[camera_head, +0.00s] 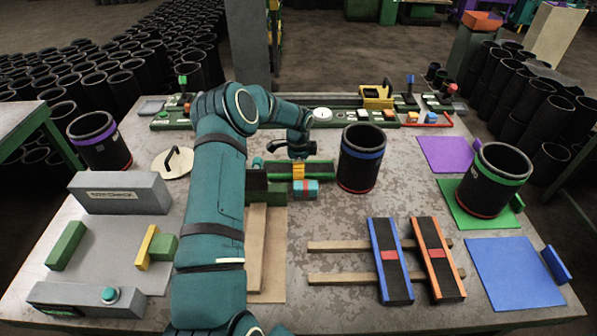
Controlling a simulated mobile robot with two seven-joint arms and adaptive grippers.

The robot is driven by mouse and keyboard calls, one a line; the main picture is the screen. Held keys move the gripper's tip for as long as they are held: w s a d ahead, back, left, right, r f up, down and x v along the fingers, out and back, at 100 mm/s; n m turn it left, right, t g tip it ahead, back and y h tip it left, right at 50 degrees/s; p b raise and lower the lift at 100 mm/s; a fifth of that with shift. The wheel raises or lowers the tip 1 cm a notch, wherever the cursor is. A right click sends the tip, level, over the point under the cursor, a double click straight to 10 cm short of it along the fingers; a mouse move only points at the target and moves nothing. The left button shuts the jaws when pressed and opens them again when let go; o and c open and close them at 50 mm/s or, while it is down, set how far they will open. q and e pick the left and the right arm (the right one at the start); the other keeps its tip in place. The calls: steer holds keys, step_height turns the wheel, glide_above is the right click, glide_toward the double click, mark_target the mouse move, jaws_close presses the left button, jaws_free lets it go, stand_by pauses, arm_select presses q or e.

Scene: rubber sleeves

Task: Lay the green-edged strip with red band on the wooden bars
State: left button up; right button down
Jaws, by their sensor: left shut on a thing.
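Two pale wooden bars (340,246) lie side by side on the table. A blue-edged black strip (383,240) and an orange-edged black strip (444,285), each with a red band, lie across them towards the right. My left gripper (298,170) is beyond the bars, shut on a dark green-edged strip (322,172) that runs left to right. The fingers cover its middle, and I cannot make out its red band. My left arm hides part of the table left of it. My right gripper is not in view.
A black sleeve with a blue band (361,165) stands right of my left gripper. A small teal block with red (293,189) is just in front of it. The left part of the bars is bare. Green (463,215) and blue mats (512,275) lie at right.

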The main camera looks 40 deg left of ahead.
arm_select(q)
steer(key=shift+f, duration=0.7)
steer(key=o, duration=0.9)
steer(key=shift+f, duration=0.1)
steer(key=shift+c, duration=0.2)
